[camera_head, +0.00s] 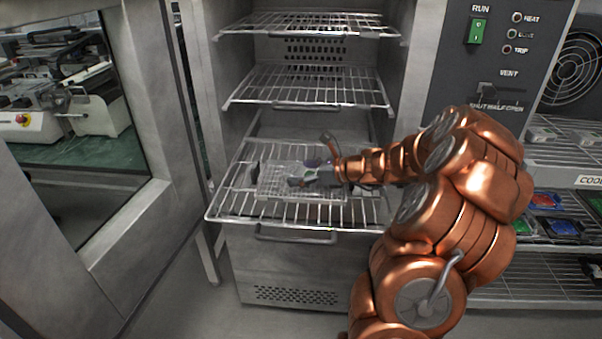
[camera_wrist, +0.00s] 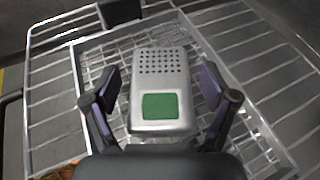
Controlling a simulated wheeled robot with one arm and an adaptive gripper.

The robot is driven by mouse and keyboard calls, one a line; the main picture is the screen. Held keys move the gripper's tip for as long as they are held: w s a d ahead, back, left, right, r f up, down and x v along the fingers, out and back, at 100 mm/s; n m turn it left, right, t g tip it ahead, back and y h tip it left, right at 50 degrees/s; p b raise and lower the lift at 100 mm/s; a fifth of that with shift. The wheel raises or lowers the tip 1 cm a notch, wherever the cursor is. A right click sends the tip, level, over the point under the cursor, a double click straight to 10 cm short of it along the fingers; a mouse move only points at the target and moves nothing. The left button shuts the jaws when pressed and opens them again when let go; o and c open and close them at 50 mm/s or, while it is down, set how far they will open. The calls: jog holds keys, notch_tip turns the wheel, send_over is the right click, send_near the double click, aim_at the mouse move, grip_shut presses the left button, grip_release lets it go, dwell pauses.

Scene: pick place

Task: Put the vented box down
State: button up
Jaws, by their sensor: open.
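The vented box (camera_wrist: 160,63) is a silver-grey block with rows of small dark holes and a green square on its top face. It lies inside a wire basket (camera_wrist: 103,62) on the lowest, pulled-out wire rack (camera_head: 222,206). My gripper (camera_wrist: 160,76) is open around the box, with one purple-padded finger on each side and a visible gap on both sides. In the head view my gripper (camera_head: 312,162) reaches in from the right over the basket, and it mostly hides the box there. The box's underside is hidden.
Two more wire racks (camera_head: 308,88) stand above inside the cabinet. The open door (camera_head: 150,200) is on the left, and the control panel (camera_head: 495,60) is on the right. A dark block (camera_wrist: 120,12) sits beyond the basket. Shelves with packages (camera_head: 560,228) stand at the far right.

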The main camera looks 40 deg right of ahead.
jog(key=shift+s+d+r, duration=0.1)
jog(key=shift+r, duration=0.05)
jog(key=v, duration=1.1)
jog(key=shift+s+d, duration=0.15)
jog(key=shift+s, duration=0.2)
jog(key=a+n+g+y, duration=0.1)
jog(key=a+n, duration=0.1)
jog(key=a, duration=0.3)
jog(key=a+n+g, duration=0.2)
jog(key=a+n, duration=0.1)
jog(key=a, duration=0.3)
jog(key=a+n+g+y, duration=0.1)
jog(key=a+n, duration=0.2)
jog(key=a, duration=0.2)
jog(key=shift+s+a+g+y, duration=0.2)
jog(key=shift+a+g+y, duration=0.1)
jog(key=s+a+f+n+g+h, duration=0.3)
jog(key=s+a+n+g, duration=0.5)
jog(key=s+a+n, duration=0.7)
jog(key=s+d+f+n+g+h, duration=0.1)
jog(key=s+n+h, duration=0.4)
jog(key=s, duration=0.7)
jog(key=n, duration=0.2)
jog(key=shift+d+f+n, duration=0.15)
jog(key=shift+f+n, duration=0.25)
